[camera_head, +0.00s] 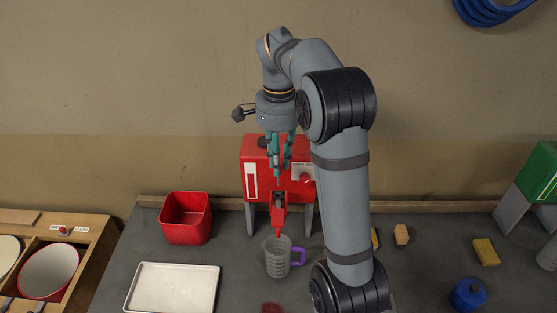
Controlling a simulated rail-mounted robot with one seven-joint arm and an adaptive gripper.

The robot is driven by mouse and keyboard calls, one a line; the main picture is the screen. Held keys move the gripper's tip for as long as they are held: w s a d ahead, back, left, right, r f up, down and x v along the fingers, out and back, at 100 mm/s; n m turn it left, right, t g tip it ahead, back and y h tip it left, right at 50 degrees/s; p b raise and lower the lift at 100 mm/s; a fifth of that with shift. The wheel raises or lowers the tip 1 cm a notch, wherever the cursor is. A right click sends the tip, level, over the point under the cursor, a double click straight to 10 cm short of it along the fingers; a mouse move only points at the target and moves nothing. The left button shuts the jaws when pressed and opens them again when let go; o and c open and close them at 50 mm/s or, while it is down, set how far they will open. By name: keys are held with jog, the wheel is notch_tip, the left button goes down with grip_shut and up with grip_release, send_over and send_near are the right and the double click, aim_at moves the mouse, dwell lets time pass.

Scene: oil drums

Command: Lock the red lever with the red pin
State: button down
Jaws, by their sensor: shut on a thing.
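The red drum (253,190) lies on a grey stand against the back wall. A red lever and tap part (278,217) stick out from its front, above a clear measuring jug (277,262) with a purple handle. My gripper (278,176) points straight down in front of the drum, just above the tap. Its greenish fingers are close together on something small, which looks like the red pin; red on red makes it hard to tell apart. I cannot tell whether the pin touches the lever or sits in a hole.
A red bin (186,218) and a white tray (172,290) stand to the left. Yellow-tan blocks (486,252), a blue container (468,295) and a green drum (541,172) are to the right. My arm hides part of the bench right of the jug.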

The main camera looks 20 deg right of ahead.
aim_at(278, 185)
jog(key=shift+f, duration=0.15)
jog(key=shift+f+b, duration=1.1)
jog(key=shift+f, duration=0.05)
jog(key=shift+f, duration=0.1)
jog(key=shift+f+b, duration=0.95)
jog(key=shift+f, duration=0.05)
jog(key=shift+f, duration=0.15)
jog(key=shift+f+b, duration=0.4)
jog(key=shift+b, duration=0.1)
jog(key=shift+f+b, duration=0.95)
jog(key=shift+f, duration=0.15)
dwell(0.5)
jog(key=c, duration=1.5)
grip_release()
jog(key=shift+c, duration=0.2)
